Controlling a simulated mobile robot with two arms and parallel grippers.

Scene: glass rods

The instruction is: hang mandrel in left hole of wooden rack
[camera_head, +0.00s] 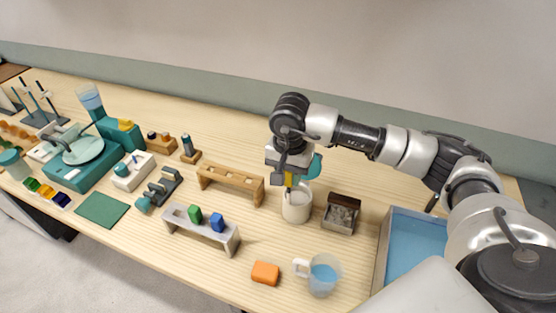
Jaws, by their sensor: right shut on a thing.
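The wooden rack (231,181) stands on the table left of my right gripper, with several holes along its top bar. No mandrel shows hanging from it. My right gripper (290,180) points down over the white cup (297,207) and is shut on a thin piece with a yellow part (291,179), which looks like the mandrel. Its lower end is hidden by the gripper and the cup, so I cannot tell how deep it sits in the cup. My left gripper is not in view.
A grey rack (182,220) with a green and a blue piece stands in front of the wooden rack. A small dark-lidded box (341,214), a mug of blue liquid (322,275), an orange block (265,273) and a blue-floored tray (415,241) are nearby.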

